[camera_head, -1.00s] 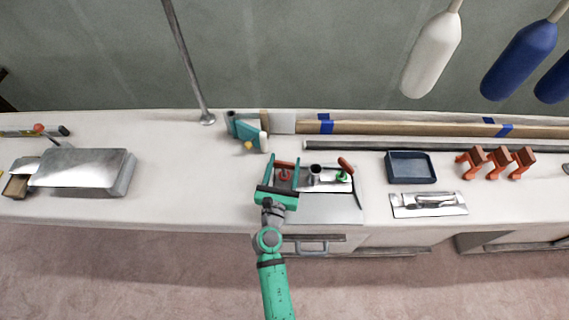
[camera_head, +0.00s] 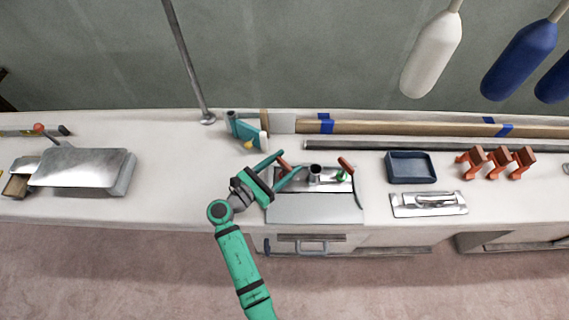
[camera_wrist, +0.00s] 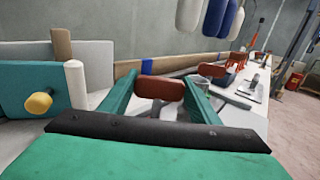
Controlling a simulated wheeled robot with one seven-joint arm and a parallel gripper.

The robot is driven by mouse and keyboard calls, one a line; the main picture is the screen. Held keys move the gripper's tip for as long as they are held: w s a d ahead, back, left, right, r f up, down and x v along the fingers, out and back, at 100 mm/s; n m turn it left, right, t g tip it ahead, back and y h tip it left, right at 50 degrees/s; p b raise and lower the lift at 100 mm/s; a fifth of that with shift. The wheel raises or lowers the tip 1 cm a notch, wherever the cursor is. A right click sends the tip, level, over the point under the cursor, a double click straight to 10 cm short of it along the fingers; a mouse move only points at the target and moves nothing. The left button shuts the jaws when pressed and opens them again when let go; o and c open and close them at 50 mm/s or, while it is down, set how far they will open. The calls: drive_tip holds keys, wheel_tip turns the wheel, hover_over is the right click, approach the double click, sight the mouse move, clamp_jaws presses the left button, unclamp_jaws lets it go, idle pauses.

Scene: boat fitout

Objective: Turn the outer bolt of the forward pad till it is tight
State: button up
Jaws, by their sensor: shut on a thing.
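A bright metal pad (camera_head: 327,186) stands on the white counter, with a short grey tube (camera_head: 315,172) in its middle. A bolt with a red handle (camera_head: 283,164) is at its left end, and a second red-handled bolt (camera_head: 345,164) is at its right end. My gripper (camera_head: 291,162) reaches in from the lower left, its two green fingers on either side of the left red handle. In the wrist view, that red handle (camera_wrist: 160,89) lies crosswise between the fingers, held by them. The bolt's shank and seat are mostly hidden by my gripper.
A teal tool with a yellow knob (camera_head: 248,134) stands close behind my gripper. A blue tray (camera_head: 410,168), a metal plate (camera_head: 428,204) and several orange clamps (camera_head: 498,160) are to the right. A metal box (camera_head: 85,168) is far left; the counter between is clear.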

drive_tip(key=shift+r+m+g+h, duration=0.3)
drive_tip(key=shift+m+g+h, duration=0.3)
drive_tip(key=shift+g, duration=0.1)
drive_tip(key=o, duration=1)
drive_tip(key=shift+o, duration=0.2)
drive_tip(key=shift+f, duration=0.15)
drive_tip(key=shift+s+a, duration=0.15)
drive_tip(key=v, duration=1)
drive_tip(key=shift+a, duration=0.2)
